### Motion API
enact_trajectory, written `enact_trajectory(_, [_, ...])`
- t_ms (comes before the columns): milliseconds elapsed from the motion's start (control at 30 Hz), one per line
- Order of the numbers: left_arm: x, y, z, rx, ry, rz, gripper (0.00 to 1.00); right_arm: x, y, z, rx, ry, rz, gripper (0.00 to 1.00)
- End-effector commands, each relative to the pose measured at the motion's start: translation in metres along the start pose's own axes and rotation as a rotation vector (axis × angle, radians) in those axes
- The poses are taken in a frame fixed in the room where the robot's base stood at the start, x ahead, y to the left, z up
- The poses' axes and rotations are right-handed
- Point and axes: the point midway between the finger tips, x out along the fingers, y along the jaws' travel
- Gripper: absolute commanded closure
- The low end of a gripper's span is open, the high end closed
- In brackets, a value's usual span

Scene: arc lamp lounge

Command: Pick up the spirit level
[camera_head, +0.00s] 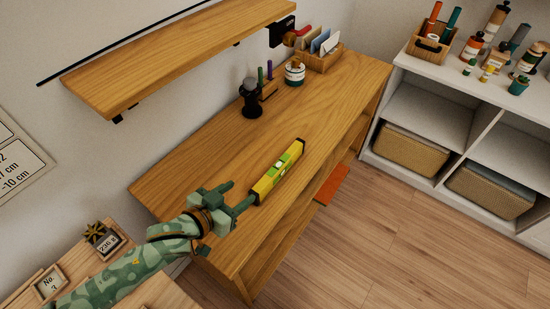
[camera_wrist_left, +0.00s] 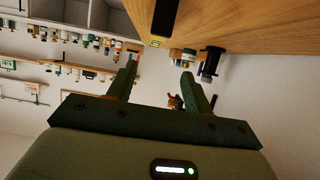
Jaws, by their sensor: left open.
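The yellow-green spirit level (camera_head: 279,172) lies flat on the wooden sideboard top (camera_head: 215,160), near its front edge. My left gripper (camera_head: 241,195) is open and empty, with its fingers pointing toward the near end of the level. A small gap seems to lie between the fingertips and the level. In the left wrist view, the two green fingers (camera_wrist_left: 158,76) are spread apart with nothing between them. The level (camera_wrist_left: 164,18) shows there at the top, dark with a yellow-green end, beyond the fingertips. My right gripper is not in view.
A black grinder-like object (camera_head: 251,100), a striped jar (camera_head: 295,73) and a wooden card holder (camera_head: 320,57) stand at the back of the sideboard. A wooden wall shelf (camera_head: 175,55) overhangs its rear. White shelving (camera_head: 445,105) stands at right. The sideboard top around the level is clear.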

Motion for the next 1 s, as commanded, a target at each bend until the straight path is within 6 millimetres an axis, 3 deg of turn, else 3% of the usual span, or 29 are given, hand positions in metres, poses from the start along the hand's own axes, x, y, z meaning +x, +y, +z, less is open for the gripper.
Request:
enact_trajectory(200, [0.057, 0.0, 0.003, 0.001, 0.001, 0.0, 0.49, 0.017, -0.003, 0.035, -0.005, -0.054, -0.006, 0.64])
enact_trajectory(300, [0.078, 0.0, 0.003, 0.001, 0.0, 0.0, 0.49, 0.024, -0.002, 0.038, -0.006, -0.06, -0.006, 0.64])
enact_trajectory(567, [0.103, 0.001, 0.001, 0.0, 0.0, 0.0, 0.49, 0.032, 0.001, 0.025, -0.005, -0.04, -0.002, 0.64])
enact_trajectory(800, [0.141, 0.005, 0.001, 0.0, -0.001, 0.001, 0.49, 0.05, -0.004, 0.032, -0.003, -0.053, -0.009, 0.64])
enact_trajectory(1000, [0.15, 0.004, -0.002, 0.001, -0.001, 0.0, 0.49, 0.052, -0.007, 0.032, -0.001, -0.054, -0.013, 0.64])
